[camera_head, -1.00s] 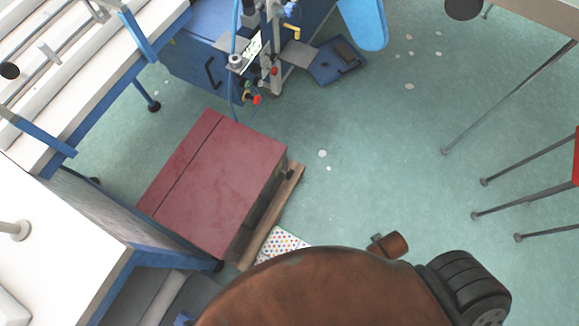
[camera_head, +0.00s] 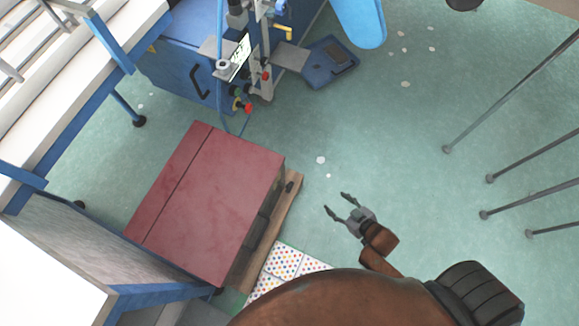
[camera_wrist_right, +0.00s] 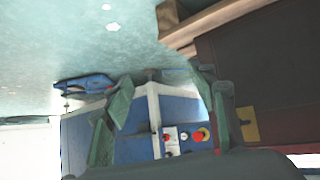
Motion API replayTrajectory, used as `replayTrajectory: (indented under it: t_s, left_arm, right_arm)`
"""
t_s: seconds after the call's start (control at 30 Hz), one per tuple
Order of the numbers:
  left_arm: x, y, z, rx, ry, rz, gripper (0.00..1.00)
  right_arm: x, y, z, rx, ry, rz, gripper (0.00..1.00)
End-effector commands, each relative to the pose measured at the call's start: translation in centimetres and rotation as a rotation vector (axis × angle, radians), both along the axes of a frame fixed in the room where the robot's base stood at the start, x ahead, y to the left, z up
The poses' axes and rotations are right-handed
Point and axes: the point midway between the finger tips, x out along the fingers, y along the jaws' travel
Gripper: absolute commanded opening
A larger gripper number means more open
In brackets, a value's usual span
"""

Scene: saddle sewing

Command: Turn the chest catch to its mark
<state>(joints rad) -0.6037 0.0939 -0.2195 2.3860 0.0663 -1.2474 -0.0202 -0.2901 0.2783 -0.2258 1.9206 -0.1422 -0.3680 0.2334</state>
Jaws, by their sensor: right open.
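The chest (camera_head: 205,205) is a dark red box on the floor, its lid seen from above. In the right wrist view its dark brown side (camera_wrist_right: 285,65) fills the right, with a small yellow plate (camera_wrist_right: 247,124) on it. I cannot tell whether this plate is the catch, and I see no clear mark. A small dark fitting (camera_head: 290,187) sits by the wooden board along the chest's right side. My right gripper (camera_head: 336,203) is open and empty, to the right of the chest and apart from it. Its spread fingers show in the right wrist view (camera_wrist_right: 162,95). My left gripper is out of view.
A blue machine (camera_head: 185,80) with a red button stands behind the chest. A white-topped bench (camera_head: 50,265) with blue legs is at the left. Dotted sheets (camera_head: 285,262) lie near the board. Thin stool legs (camera_head: 510,95) stand at the right. The floor between is clear.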

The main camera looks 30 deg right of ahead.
Motion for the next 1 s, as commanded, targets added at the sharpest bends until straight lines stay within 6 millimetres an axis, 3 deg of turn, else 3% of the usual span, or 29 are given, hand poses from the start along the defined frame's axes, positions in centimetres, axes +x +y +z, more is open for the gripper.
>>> replayTrajectory:
  t_s: [0.1,0.23,0.4,0.67,1.0]
  left_arm:
    - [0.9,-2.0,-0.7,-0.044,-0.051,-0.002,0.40]
    - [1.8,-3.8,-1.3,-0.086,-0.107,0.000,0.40]
    - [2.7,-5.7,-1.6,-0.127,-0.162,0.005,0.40]
    - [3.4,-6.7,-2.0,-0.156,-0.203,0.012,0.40]
    - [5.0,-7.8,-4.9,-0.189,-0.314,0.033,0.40]
  right_arm:
    - [4.1,2.5,0.8,0.064,-0.193,0.113,0.52]
    - [6.6,5.4,2.5,0.157,-0.378,0.247,0.52]
    - [7.1,8.0,4.5,0.272,-0.536,0.399,0.52]
    - [6.8,9.6,6.0,0.355,-0.623,0.498,0.52]
    - [10.6,12.7,5.8,0.360,-0.626,0.499,0.52]
